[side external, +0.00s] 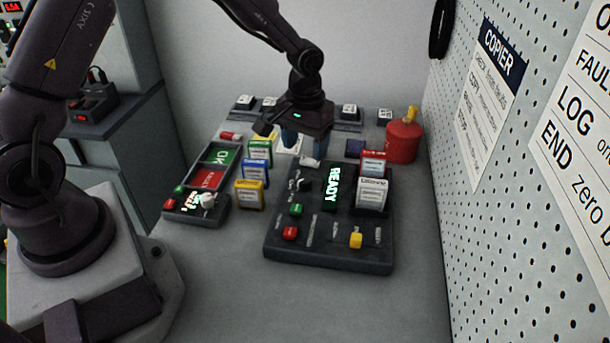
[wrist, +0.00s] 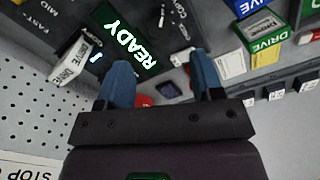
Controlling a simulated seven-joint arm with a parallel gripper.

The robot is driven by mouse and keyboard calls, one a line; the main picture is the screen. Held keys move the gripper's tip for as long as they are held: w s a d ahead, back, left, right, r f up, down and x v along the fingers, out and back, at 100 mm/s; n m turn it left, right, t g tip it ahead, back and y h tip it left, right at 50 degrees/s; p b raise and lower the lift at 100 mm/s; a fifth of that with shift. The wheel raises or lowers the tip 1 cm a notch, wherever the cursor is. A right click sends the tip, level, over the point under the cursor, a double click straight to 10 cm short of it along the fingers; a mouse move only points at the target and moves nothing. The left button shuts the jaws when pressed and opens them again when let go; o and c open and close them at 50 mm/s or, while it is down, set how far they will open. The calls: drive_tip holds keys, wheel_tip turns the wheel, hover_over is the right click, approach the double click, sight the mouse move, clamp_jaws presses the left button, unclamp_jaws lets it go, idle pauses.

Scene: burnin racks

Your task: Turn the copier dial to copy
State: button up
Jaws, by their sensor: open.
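The copier (side external: 330,258) is a dark box on the bench with a lit green READY display (side external: 332,188), which also shows in the wrist view (wrist: 130,45). A small black knob with a pale mark, apparently the dial (side external: 303,182), is left of the display; its setting is too small to read. Small COPY lettering (wrist: 181,12) shows near the top of the wrist view. My gripper (side external: 305,143) is open above the copier's back edge, its blue fingers apart and apparently empty; they also show in the wrist view (wrist: 160,62). It does not touch the knob.
Two drives (side external: 372,194) stand at the copier's right side. Green, blue and yellow drives (side external: 250,194) stand to its left, beside a tray with green and red areas (side external: 205,207). A red can (side external: 403,138) is behind right, near the pegboard wall (side external: 535,170). The front bench is clear.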

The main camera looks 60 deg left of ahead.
sight(305, 178)
wheel_tip(305, 178, down, 8)
drive_tip(key=shift+f, duration=0.25)
drive_tip(key=c, duration=0.9)
